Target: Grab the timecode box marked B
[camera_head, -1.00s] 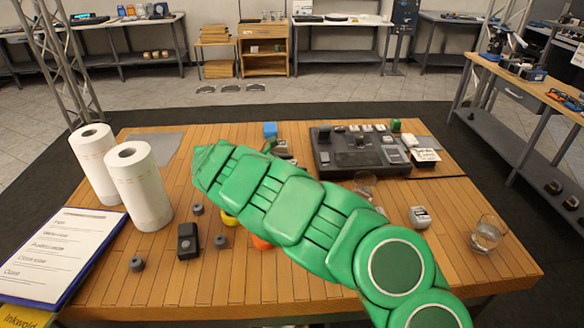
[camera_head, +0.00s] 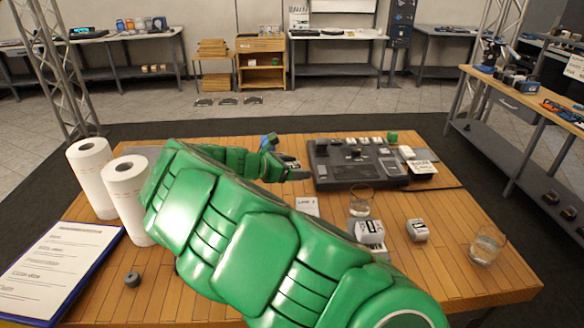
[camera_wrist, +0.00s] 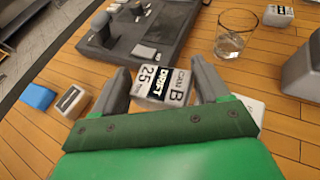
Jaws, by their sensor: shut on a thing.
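The timecode box marked B (camera_wrist: 165,86) shows in the wrist view between my two fingers, its white label reading CAM B and 25. My gripper (camera_wrist: 163,84) is shut on it, a finger at each side. In the head view my gripper (camera_head: 298,172) is beyond my green arm, by the near left corner of the black console; the B box cannot be made out there. Another small box (camera_wrist: 73,101) lies left of my gripper in the wrist view.
The black console (camera_head: 325,178) is close beyond my gripper. A glass (camera_head: 361,201) stands right of it, another glass (camera_head: 487,245) at the table's right. A blue block (camera_wrist: 37,96) lies at left. Paper rolls (camera_head: 129,196) and a clipboard (camera_head: 58,262) occupy the table's left.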

